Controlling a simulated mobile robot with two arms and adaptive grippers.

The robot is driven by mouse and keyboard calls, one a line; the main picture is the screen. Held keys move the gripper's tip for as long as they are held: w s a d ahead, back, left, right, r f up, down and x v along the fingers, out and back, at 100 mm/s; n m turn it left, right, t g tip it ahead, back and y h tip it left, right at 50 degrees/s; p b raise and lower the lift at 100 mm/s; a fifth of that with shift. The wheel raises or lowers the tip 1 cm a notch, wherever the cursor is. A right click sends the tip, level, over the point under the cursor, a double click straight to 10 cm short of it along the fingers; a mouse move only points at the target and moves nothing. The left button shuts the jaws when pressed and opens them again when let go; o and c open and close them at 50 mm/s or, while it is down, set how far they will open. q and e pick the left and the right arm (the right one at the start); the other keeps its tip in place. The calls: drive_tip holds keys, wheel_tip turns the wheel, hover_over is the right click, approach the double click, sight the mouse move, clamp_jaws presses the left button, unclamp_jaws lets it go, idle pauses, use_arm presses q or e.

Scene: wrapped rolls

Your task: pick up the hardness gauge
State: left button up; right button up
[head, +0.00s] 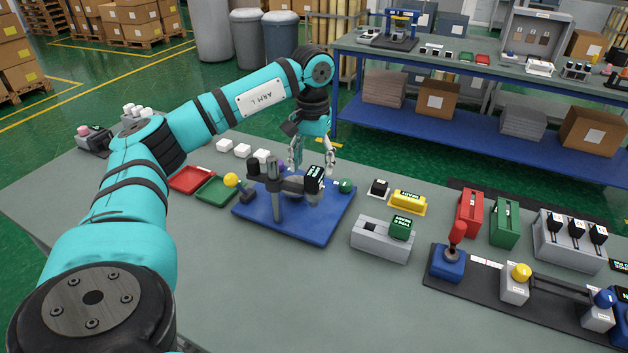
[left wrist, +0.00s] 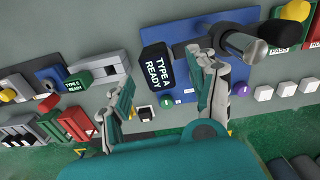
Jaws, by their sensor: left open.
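A dark block with a lit "TYPE A READY" face, which looks like the hardness gauge (head: 314,173), is at the dark stand on the blue base plate (head: 322,222). In the left wrist view the gauge (left wrist: 158,70) shows its face clearly, between the lines of the two fingers. My left gripper (head: 312,164) is open and empty, pointing down just behind and above the gauge. In the left wrist view its fingers (left wrist: 168,72) stand wide apart. I cannot tell whether they touch anything. My right gripper is in neither view.
A grey block with a green display unit (head: 402,226) stands right of the plate. A yellow block (head: 407,202) is behind it. Red (head: 190,179) and green trays (head: 217,190) and white blocks lie left. The table's front middle is clear.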

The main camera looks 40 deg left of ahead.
sight(314, 171)
use_arm(q)
wheel_tip(314, 171, down, 3)
drive_tip(key=shift+w+f+p, duration=0.15)
drive_tip(key=shift+p, duration=0.15)
drive_tip(key=shift+d, duration=0.1)
drive_tip(key=shift+c, duration=0.3)
clamp_jaws()
